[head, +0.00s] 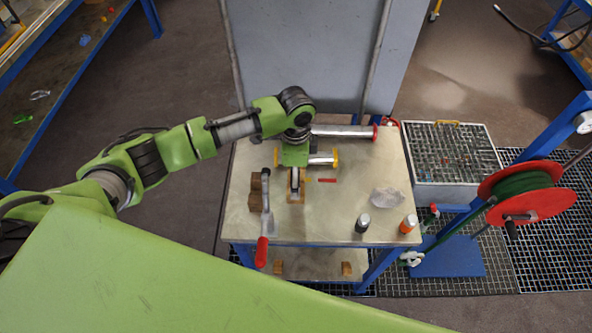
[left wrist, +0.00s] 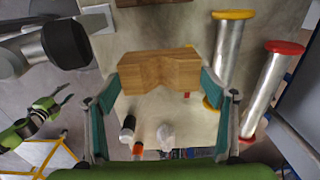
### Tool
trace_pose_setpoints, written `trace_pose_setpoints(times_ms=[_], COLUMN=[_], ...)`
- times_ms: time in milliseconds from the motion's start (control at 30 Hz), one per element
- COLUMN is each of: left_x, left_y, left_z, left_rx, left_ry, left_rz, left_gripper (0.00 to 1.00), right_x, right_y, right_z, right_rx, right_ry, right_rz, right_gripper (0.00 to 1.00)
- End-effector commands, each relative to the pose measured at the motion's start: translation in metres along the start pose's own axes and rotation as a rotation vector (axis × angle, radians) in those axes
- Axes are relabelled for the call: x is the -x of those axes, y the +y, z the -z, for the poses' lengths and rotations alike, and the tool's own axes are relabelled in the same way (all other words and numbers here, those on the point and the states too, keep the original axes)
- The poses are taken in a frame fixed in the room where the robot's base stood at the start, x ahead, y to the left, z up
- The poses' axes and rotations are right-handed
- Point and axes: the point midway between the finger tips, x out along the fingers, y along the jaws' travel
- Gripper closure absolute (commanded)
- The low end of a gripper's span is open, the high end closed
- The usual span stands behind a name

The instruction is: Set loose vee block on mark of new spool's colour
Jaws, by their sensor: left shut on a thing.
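My left gripper (head: 296,183) is over the middle of the table, its fingers shut on a wooden vee block (left wrist: 160,72). The block's notch shows between the teal fingers (left wrist: 162,84); in the head view the block (head: 296,199) is partly hidden by the gripper. I cannot tell whether it touches the table. A steel spool with yellow flanges (head: 323,160) lies just behind the gripper, partly hidden. A longer steel spool with a red flange (head: 343,131) lies at the table's back. A small red strip (head: 327,180) lies right of the gripper.
Wooden blocks (head: 255,188) and a red-handled tool (head: 262,250) are at the table's left. A clear bag (head: 387,197), a dark-bodied bottle (head: 363,223) and an orange bottle (head: 408,223) are at the right. The table's (head: 325,220) front middle is bare.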

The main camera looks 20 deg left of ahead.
Motion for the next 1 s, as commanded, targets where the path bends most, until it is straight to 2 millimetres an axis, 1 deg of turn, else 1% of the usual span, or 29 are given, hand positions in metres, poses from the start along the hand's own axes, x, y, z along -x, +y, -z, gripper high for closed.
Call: trace_pose_setpoints(times_ms=[33, 167, 400, 633, 1000], left_x=[-0.009, -0.022, -0.042, -0.051, -0.052], left_y=[0.001, 0.001, 0.001, 0.001, 0.001], left_z=[0.000, 0.000, 0.000, 0.000, 0.000], left_rx=[0.000, 0.001, 0.001, 0.000, 0.001], left_ry=[-0.001, 0.000, -0.001, 0.001, 0.000], left_rz=[-0.002, -0.002, -0.001, -0.001, 0.000], left_gripper=[0.52, 0.52, 0.52, 0.52, 0.52], right_x=[-0.005, -0.010, -0.018, -0.021, -0.021], right_y=[-0.004, -0.010, -0.010, -0.005, -0.001], right_z=[0.000, 0.001, 0.000, -0.002, -0.003], right_rx=[-0.001, -0.001, 0.000, 0.003, 0.004], right_ry=[0.001, 0.002, 0.002, 0.000, -0.001], right_rz=[0.005, 0.012, 0.011, 0.005, 0.001], right_gripper=[0.60, 0.60, 0.60, 0.60, 0.60])
